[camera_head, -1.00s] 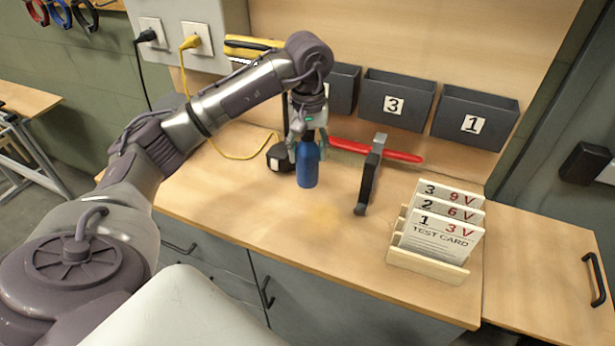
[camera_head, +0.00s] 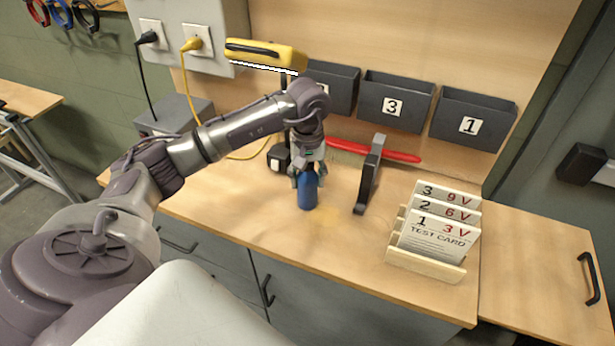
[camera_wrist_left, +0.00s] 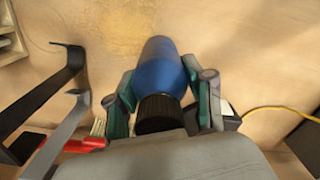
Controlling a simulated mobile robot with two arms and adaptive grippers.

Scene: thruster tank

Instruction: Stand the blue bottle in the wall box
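The blue bottle (camera_head: 307,192) is roughly upright over the bench, left of the clamp-like tool; I cannot tell whether its base touches the wood. My left gripper (camera_head: 307,176) is shut on it from above, a finger on each side. In the left wrist view the blue bottle (camera_wrist_left: 160,66) and its black cap sit between the fingers of my left gripper (camera_wrist_left: 160,80). My right gripper is out of view.
A wooden rack (camera_head: 425,262) holds test cards at the right. The front middle bench is clear.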

